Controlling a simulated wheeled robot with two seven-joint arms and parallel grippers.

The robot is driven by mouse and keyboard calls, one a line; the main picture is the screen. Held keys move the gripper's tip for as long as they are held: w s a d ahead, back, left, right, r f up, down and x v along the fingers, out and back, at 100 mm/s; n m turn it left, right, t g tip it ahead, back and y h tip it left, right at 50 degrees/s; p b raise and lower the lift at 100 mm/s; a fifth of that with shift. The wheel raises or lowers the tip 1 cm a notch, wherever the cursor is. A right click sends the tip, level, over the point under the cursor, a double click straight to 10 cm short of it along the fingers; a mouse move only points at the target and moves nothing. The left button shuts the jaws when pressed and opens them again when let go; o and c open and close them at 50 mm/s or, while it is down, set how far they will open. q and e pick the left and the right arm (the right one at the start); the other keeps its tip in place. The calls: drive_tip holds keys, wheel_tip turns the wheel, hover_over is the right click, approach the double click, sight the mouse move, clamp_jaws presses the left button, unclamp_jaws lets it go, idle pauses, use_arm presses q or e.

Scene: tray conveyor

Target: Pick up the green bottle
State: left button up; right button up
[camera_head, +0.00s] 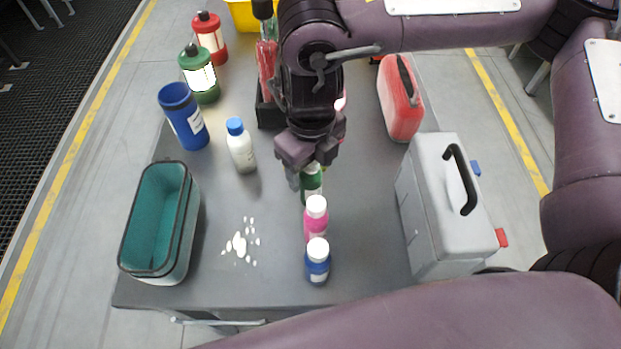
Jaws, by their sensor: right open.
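The green bottle (312,187) stands upright on the grey table, just behind a pink bottle; its top is partly hidden by my gripper. My right gripper (303,178) points down over the green bottle, its fingers close around or beside its upper part; I cannot tell whether they touch it. It is open. My left gripper is not in view.
The pink bottle (316,218) and a blue bottle (317,262) stand in front. A white bottle (241,148), blue canister (184,117) and teal-lined bin (186,232) are left. A grey toolbox (427,222) and red canister (398,105) are right. White pebbles (238,243) lie on the table.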

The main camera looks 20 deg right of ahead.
drive_tip(key=shift+f, duration=0.7)
drive_tip(key=c, duration=1.1)
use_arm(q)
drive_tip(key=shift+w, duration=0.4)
